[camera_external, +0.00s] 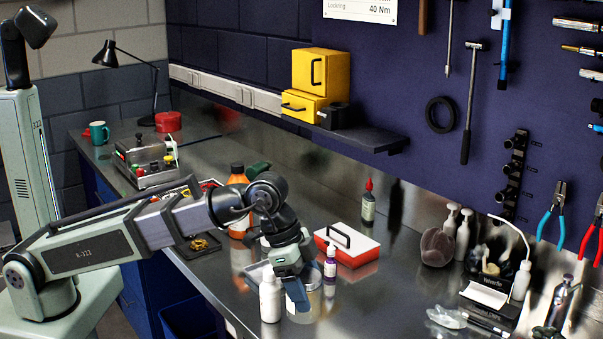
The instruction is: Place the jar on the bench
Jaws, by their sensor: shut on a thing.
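My gripper (298,292) is over the front part of the metal bench (365,295), pointing down. It is shut on a pale, see-through jar (311,304), which is partly hidden behind the blue-grey finger. The jar is upright or nearly so. I cannot tell whether its base touches the bench top. A white bottle (270,298) stands close to the left of the gripper.
A red and white box with a black handle (347,246) sits behind the jar. An orange bottle (238,215) stands behind my arm. White pump bottles (462,240) and a white holder (487,297) are at the right. Bare bench lies between the jar and these.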

